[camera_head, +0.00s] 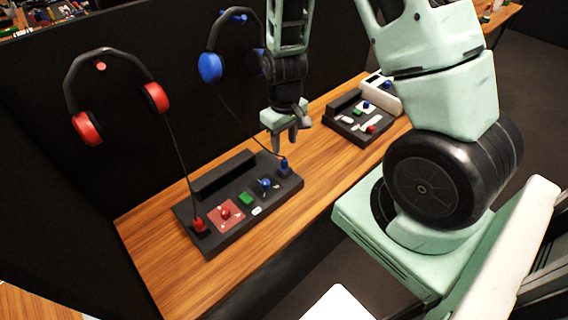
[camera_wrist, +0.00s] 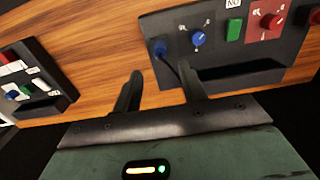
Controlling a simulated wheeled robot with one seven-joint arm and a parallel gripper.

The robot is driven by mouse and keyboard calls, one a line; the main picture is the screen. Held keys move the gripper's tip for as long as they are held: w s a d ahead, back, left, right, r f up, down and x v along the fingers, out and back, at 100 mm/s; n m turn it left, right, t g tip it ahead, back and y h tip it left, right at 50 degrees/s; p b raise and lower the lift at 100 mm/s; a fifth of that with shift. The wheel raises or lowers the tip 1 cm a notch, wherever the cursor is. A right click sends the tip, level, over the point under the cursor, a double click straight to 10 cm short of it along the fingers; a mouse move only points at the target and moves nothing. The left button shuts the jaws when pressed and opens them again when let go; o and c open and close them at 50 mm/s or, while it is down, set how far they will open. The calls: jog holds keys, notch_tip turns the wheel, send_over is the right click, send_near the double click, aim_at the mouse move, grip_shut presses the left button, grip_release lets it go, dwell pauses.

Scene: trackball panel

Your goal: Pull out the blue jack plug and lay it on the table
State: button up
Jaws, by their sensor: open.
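The blue jack plug (camera_head: 284,164) stands in the right end of the dark panel (camera_head: 236,235), with a thin cord rising to the blue headphones (camera_head: 210,67) on the wall. In the wrist view the plug (camera_wrist: 159,48) sits at the panel's corner, ahead of the fingertips, with its cord running down behind the right finger. My gripper (camera_head: 294,137) hangs above the plug, slightly to its right, apart from it. In the wrist view my gripper (camera_wrist: 163,80) is open, with nothing between its fingers.
A second panel (camera_head: 352,124) stands farther right. Bare wooden table (camera_head: 312,160) lies between the panels.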

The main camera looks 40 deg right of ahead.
aim_at(284, 157)
notch_tip(284, 157, down, 8)
jog(key=b, duration=0.6)
jog(key=shift+f, duration=0.1)
dwell(0.9)
grip_shut()
jog(key=shift+r, duration=0.25)
jog(key=shift+r+p, duration=2.7)
jog(key=shift+r, duration=0.15)
